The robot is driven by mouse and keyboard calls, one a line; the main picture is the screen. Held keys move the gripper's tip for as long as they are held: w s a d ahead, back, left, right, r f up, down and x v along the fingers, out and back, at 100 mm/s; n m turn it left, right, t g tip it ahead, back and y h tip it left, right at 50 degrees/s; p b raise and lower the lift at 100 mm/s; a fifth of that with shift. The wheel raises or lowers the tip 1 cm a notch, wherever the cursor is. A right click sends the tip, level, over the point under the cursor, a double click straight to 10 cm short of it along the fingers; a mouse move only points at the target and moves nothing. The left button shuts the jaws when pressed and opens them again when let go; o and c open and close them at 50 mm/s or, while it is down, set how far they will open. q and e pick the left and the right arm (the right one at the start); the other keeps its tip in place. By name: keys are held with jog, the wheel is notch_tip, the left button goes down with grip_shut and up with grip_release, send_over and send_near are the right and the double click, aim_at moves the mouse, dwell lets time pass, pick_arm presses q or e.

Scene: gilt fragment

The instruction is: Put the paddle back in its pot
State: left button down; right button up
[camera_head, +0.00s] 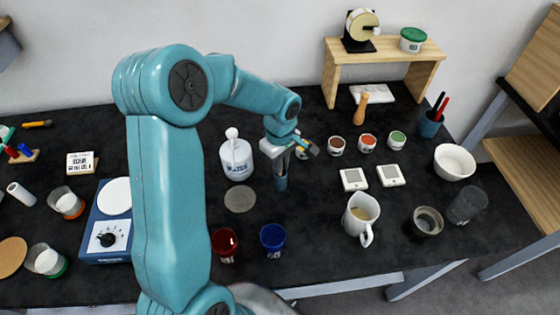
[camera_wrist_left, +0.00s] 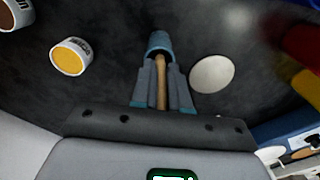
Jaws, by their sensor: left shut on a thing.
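My left gripper (camera_head: 281,158) points down over the middle of the table, its fingers shut on the wooden paddle. In the left wrist view, the paddle (camera_wrist_left: 161,84) is a light-brown stick between the two grey fingers (camera_wrist_left: 160,86). A narrow blue-teal pot (camera_head: 281,180) is directly below the fingers. In the left wrist view the pot (camera_wrist_left: 159,41) lies beyond the fingertips, in line with the paddle. The paddle's far end overlaps the pot's mouth; how deep it reaches is hidden. My right gripper is not in view.
A white bottle (camera_head: 236,158) and grey disc (camera_head: 240,198) are left of the pot. A red cup (camera_head: 226,243) and blue cup (camera_head: 272,238) stand in front. Small pigment cups (camera_head: 367,143), two white devices (camera_head: 354,179) and a jug (camera_head: 361,214) are to the right.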

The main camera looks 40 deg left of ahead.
pick_arm(q)
jog(key=c, duration=1.1)
grip_release()
jog(key=shift+w, duration=0.1)
jog(key=shift+o, duration=0.2)
jog(key=shift+f, duration=0.1)
jog(key=shift+f+b, duration=0.1)
jog(key=shift+b, duration=0.35)
jog(key=shift+r, duration=0.2)
jog(key=shift+d, duration=0.1)
